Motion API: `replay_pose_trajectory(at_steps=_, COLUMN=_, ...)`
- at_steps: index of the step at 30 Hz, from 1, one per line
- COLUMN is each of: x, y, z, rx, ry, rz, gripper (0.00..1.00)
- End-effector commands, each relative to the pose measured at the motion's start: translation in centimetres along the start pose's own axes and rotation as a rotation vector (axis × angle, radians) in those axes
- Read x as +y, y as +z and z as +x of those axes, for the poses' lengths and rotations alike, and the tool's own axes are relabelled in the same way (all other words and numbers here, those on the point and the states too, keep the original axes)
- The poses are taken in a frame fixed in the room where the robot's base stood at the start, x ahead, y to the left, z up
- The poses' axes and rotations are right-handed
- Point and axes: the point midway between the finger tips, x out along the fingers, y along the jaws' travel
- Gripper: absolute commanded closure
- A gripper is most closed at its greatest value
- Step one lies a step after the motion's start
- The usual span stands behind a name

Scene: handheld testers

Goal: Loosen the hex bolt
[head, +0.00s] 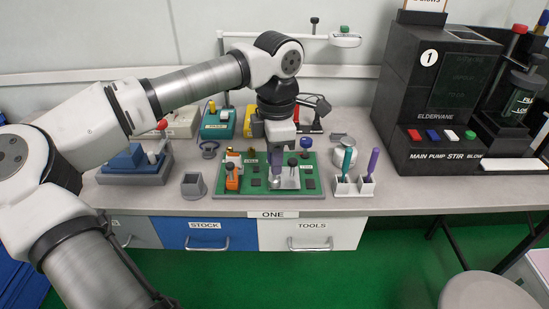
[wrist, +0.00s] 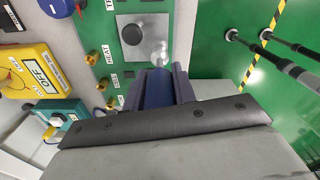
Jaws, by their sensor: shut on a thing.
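My gripper (head: 277,167) points down over the green board (head: 312,193) on the bench. In the wrist view my gripper (wrist: 160,72) is shut on a dark blue handle (wrist: 159,88). A shiny round metal piece (wrist: 158,53) shows just past the fingertips, over the grey metal plate (wrist: 127,22) on the board. I cannot tell whether it belongs to the held tool or to the hex bolt. The bolt's hex shape is not clear, and contact with it cannot be judged. A black knob (wrist: 132,34) stands beside it on the plate.
A small grey cup (head: 192,185) is to the left. A large black machine (head: 435,90) fills the right.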

Motion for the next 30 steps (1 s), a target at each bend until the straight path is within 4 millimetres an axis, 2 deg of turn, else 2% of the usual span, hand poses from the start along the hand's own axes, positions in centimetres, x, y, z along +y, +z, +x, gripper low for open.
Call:
replay_pose_trajectory(at_steps=4, x=0.01, y=0.01, z=-0.01, rx=0.0, ry=-0.001, rz=-0.061, gripper=1.0)
replay_pose_trajectory(at_steps=14, x=0.01, y=0.01, z=-0.01, rx=0.0, ry=-0.001, rz=-0.077, gripper=1.0)
replay_pose_trajectory(at_steps=30, x=0.02, y=0.0, z=0.01, rx=0.0, ry=-0.014, rz=-0.56, gripper=1.0)
